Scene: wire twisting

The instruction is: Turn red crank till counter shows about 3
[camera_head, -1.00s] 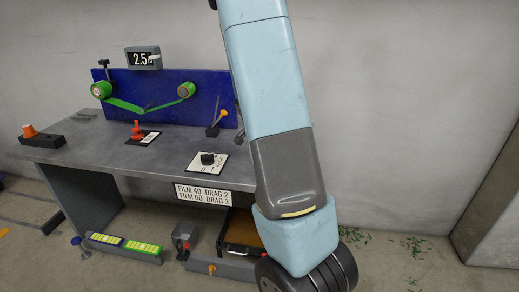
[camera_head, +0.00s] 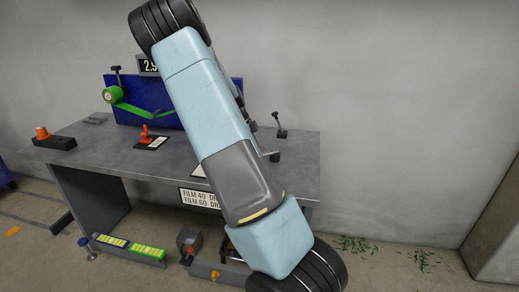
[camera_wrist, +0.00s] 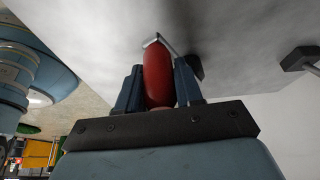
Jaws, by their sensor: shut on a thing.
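In the wrist view, the red crank handle (camera_wrist: 157,72) sits between the two blue fingers of my gripper (camera_wrist: 158,88), which is shut on it. A pale metal crank arm (camera_wrist: 152,41) shows at the handle's far end. In the head view, my gripper and the red crank are hidden behind my arm. The counter (camera_head: 147,65) stands above the blue panel at the back of the bench. My arm covers its right part; a "2." shows, with the digit after it partly cut off.
The blue panel (camera_head: 128,85) carries a green reel (camera_head: 112,95) and green film. An orange-red lever (camera_head: 146,134) stands mid-bench; a black lever (camera_head: 280,131) stands at the right. An orange knob on a black block (camera_head: 55,142) is at the left. Bare wall lies beyond the bench's right end.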

